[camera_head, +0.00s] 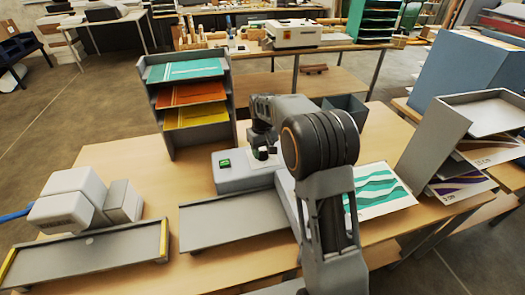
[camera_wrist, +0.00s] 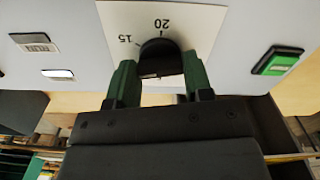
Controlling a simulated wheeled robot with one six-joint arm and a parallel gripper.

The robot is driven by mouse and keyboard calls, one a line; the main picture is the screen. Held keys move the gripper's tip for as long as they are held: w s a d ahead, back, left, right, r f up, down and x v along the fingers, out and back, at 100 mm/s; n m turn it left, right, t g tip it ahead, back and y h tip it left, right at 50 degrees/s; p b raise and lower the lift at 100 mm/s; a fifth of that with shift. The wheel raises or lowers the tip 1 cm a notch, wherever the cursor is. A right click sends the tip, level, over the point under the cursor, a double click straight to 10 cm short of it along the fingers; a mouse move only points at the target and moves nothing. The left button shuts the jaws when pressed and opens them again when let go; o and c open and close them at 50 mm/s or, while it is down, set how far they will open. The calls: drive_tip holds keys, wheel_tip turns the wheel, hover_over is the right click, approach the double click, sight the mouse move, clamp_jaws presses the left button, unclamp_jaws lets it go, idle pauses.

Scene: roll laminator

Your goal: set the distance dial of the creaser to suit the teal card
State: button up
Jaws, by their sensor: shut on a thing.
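The creaser (camera_head: 232,180) is a grey machine with a green button, in the middle of the table. Its black distance dial (camera_wrist: 160,52) sits on a white scale plate (camera_wrist: 112,18) in the wrist view, with 15 and 20 readable. The 20 lies directly above the knob in that view and the 15 to its left. I cannot make out the knob's pointer. My gripper (camera_wrist: 158,78) is shut on the dial, one green finger on each side. In the head view my arm partly hides it. The teal card (camera_head: 375,190), with white waves, lies flat right of my arm.
A rack (camera_head: 158,115) with teal, orange and yellow sheets stands behind the creaser. A white machine (camera_head: 70,200) is at left. A grey sorter (camera_head: 430,145) with patterned sheets stands at right.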

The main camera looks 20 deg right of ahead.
sight(262, 152)
drive_tip(key=shift+r+n, duration=0.1)
drive_tip(key=shift+n, duration=1.4)
drive_tip(key=o, duration=0.9)
wheel_tip(262, 152, up, 14)
drive_tip(key=shift+f+b, duration=0.15)
drive_tip(key=shift+b, duration=0.5)
